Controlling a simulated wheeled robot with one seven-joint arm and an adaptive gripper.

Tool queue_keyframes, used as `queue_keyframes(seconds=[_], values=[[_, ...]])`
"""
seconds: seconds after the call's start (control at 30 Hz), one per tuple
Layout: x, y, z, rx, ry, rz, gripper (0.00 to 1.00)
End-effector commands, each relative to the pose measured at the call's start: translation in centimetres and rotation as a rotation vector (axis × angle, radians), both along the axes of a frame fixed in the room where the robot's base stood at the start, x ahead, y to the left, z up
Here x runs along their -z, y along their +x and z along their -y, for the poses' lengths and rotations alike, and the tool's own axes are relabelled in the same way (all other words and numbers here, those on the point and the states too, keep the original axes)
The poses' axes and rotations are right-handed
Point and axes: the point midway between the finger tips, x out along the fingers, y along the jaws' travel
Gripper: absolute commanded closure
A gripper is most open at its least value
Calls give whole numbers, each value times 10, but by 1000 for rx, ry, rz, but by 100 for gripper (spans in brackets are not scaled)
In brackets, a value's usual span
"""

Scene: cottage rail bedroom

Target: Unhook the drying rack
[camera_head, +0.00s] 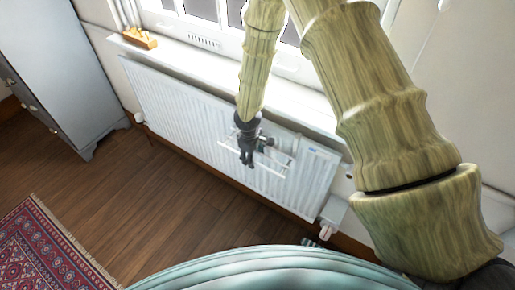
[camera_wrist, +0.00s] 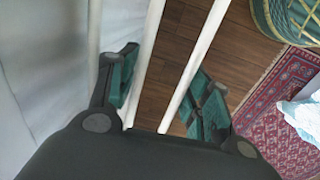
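The drying rack (camera_head: 277,158) is a small frame of thin white bars on the front of the white radiator (camera_head: 180,108). How it hooks on is not clear, as my gripper and arm hide part of it. My gripper (camera_head: 247,157) is at the rack's left part, pointing down. In the wrist view, my gripper (camera_wrist: 165,88) is open, with dark fingers and green pads set wide apart. Two white rack bars (camera_wrist: 150,55) run between the fingers, the right one close to the right finger. Contact cannot be told. Another bar passes left of the left finger.
A window sill (camera_head: 215,66) with a wooden object (camera_head: 139,38) runs above the radiator. A grey cabinet (camera_head: 62,65) stands at the left. Wooden floor (camera_head: 150,190) is clear up to a red patterned rug (camera_head: 52,245). A green basket (camera_wrist: 285,18) shows in the wrist view.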

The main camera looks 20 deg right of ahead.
Motion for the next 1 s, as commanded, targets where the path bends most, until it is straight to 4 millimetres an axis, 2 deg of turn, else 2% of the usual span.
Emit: queue_keyframes(seconds=[0.03,0.1,1.0], values=[[0,0,0,0,0,0,67],[0,0,0,0,0,0,78],[-17,0,0,0,-1,1,78]])
